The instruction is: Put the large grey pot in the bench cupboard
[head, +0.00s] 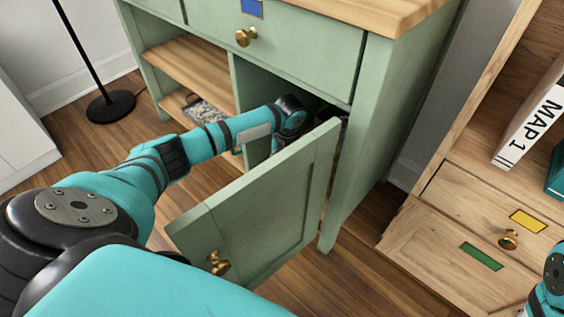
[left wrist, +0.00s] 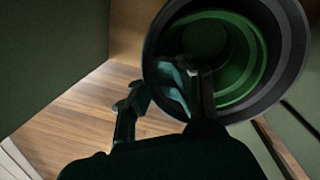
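The large grey pot (left wrist: 291,95) has a round dark grey rim and a dark inside with green tones; its mouth faces the camera in the left wrist view. In the head view only a dark bit of it seems to show behind the door's top edge. The green bench cupboard (head: 395,120) has its door (head: 262,205) swung open. My left arm reaches into the compartment. My left gripper (left wrist: 165,92) has one finger outside the pot's rim and one inside its mouth, apart, with a gap seemingly left at the wall. My right gripper is out of view.
The open door stands out beside my left arm. A drawer with a brass knob (head: 243,37) is above the compartment, open shelves (head: 190,65) to its left. A wooden cabinet (head: 425,250) with a book (head: 530,120) stands at right. A lamp base (head: 110,106) is on the floor.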

